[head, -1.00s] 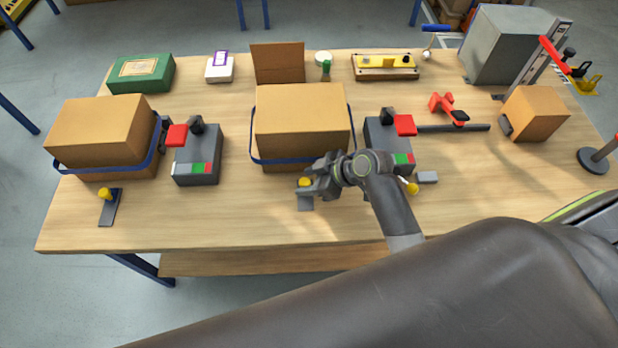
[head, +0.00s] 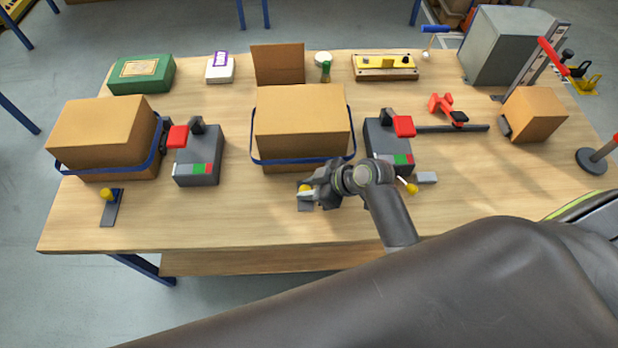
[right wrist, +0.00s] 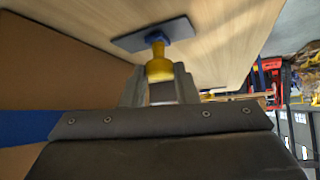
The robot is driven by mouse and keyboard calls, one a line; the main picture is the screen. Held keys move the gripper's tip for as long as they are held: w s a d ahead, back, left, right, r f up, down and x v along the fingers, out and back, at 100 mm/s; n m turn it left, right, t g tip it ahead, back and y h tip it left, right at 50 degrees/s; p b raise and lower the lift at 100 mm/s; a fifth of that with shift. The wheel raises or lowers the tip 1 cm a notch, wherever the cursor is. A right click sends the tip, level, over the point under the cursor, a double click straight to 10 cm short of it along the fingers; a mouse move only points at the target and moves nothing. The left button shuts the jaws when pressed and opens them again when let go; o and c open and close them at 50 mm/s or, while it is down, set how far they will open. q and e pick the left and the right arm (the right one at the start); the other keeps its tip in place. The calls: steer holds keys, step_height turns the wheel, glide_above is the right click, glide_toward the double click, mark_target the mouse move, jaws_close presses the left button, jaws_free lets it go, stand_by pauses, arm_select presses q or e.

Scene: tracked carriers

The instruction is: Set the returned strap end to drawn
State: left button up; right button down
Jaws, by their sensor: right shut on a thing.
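My right gripper (head: 306,191) is shut on a yellow knob (head: 304,189) in front of the middle cardboard box (head: 302,110). The knob stands on a small grey plate (head: 305,206) on the table. In the right wrist view the yellow knob (right wrist: 159,67) is between the fingers, with a blue collar (right wrist: 157,37) under it on the plate (right wrist: 140,37). A blue strap (head: 285,161) runs round the middle box; I cannot tell how it joins the knob. Other yellow knobs stand at the left (head: 106,194) and right (head: 411,188). My left gripper is not in view.
Grey units with red levers stand right of the left box (head: 198,155) and right of the middle box (head: 376,135). A red clamp (head: 441,103) and a smaller box (head: 534,113) are further right. The table front between the left and middle knobs is clear.

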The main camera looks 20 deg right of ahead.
steer(key=shift+s+a, duration=0.2)
steer(key=shift+s, duration=0.45)
steer(key=shift+s+a, duration=0.2)
steer(key=shift+s, duration=0.4)
steer(key=shift+f, duration=0.1)
steer(key=c, duration=1.4)
jaws_free()
steer(key=shift+o, duration=1.3)
steer(key=shift+s, duration=0.1)
